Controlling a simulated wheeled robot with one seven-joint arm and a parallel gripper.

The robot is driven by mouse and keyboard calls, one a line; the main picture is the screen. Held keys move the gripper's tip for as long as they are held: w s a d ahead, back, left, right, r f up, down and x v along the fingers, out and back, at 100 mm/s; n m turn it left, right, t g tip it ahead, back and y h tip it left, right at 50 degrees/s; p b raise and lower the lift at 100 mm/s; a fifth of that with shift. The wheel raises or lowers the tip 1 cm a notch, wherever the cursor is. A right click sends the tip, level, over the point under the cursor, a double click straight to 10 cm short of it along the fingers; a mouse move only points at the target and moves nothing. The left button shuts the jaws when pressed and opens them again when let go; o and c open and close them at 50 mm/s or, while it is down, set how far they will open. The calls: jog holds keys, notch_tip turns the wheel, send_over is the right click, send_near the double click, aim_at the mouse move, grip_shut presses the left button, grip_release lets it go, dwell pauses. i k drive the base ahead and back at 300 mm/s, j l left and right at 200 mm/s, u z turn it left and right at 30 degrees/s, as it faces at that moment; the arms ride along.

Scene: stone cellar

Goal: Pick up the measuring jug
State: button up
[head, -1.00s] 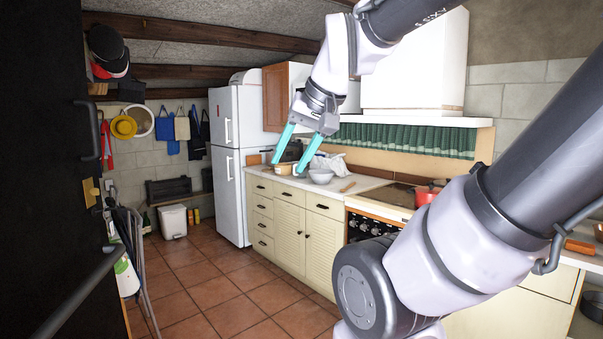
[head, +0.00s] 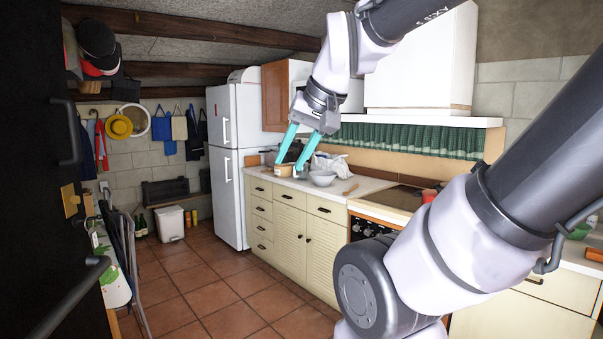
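My gripper (head: 291,165) is raised in front of me with its two cyan fingers spread apart, pointing down and left. I see nothing held between them. I cannot pick out a measuring jug for certain. A small pale item at the right fingertip is too small and covered to name. My arm hides much of the right side of the worktop.
A cooker (head: 385,203) is set in the worktop, with a red pot (head: 428,196) partly hidden by my arm. A white fridge (head: 229,165) stands at the back. A dark door (head: 30,180) is close on the left. The tiled floor (head: 215,290) is clear in the middle.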

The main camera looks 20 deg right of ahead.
aim_at(302, 175)
jog(key=i+l, duration=0.25)
jog(key=i, duration=0.25)
jog(key=i+l, duration=0.25)
jog(key=i, duration=0.25)
jog(key=i+l, duration=0.3)
jog(key=i, duration=0.2)
jog(key=i+l, duration=0.25)
jog(key=i, duration=0.25)
jog(key=i+l+z, duration=0.1)
jog(key=i+l, duration=0.15)
jog(key=i, duration=0.25)
jog(key=i+l, duration=0.25)
jog(key=i, duration=0.25)
jog(key=i+l, duration=0.2)
jog(key=i, duration=0.35)
